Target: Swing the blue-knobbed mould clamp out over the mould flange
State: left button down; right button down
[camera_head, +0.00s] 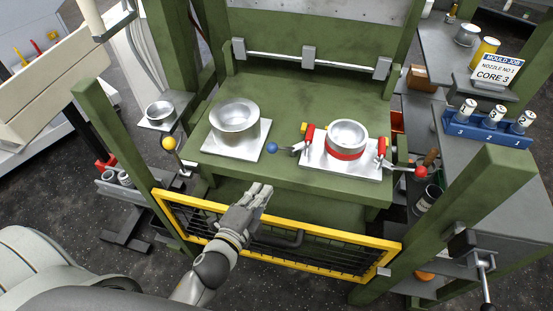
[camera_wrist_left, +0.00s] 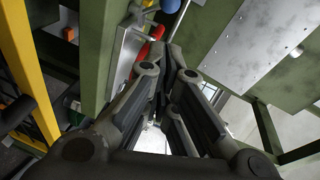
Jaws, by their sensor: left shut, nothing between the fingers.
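The blue knob (camera_head: 272,147) is on the end of a short clamp lever at the left edge of the right-hand mould plate (camera_head: 318,153). The lever points left, away from the mould (camera_head: 346,135), a silver cup with a red band. A red upright clamp part (camera_head: 309,135) stands beside the mould. My left gripper (camera_head: 264,189) is shut and empty, in front of the table edge, below and apart from the blue knob. In the left wrist view the blue knob (camera_wrist_left: 169,5) shows at the top, beyond the fingertips (camera_wrist_left: 166,52). My right gripper is not in view.
A yellow-framed guard (camera_head: 330,252) runs across the front, below my left gripper. A second silver cup (camera_head: 235,117) stands on the left plate. A red-knobbed lever (camera_head: 421,172) sticks out right of the mould. A yellow-knobbed lever (camera_head: 169,144) stands at left.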

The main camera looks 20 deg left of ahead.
pick_arm(q)
jog(key=shift+m+h, duration=0.3)
jog(key=shift+m, duration=0.2)
jog(key=shift+a+p+x, duration=0.25)
jog(key=shift+p+x, duration=0.25)
jog(key=shift+x, duration=1.65)
jog(key=shift+a+p+x, duration=0.3)
jog(key=shift+p+x, duration=0.2)
jog(key=shift+x, duration=1.65)
jog(key=shift+a+p+x, duration=0.25)
jog(key=shift+p+x, duration=0.25)
jog(key=shift+x, duration=1.7)
jog(key=shift+w, duration=0.1)
jog(key=shift+a+r, duration=0.1)
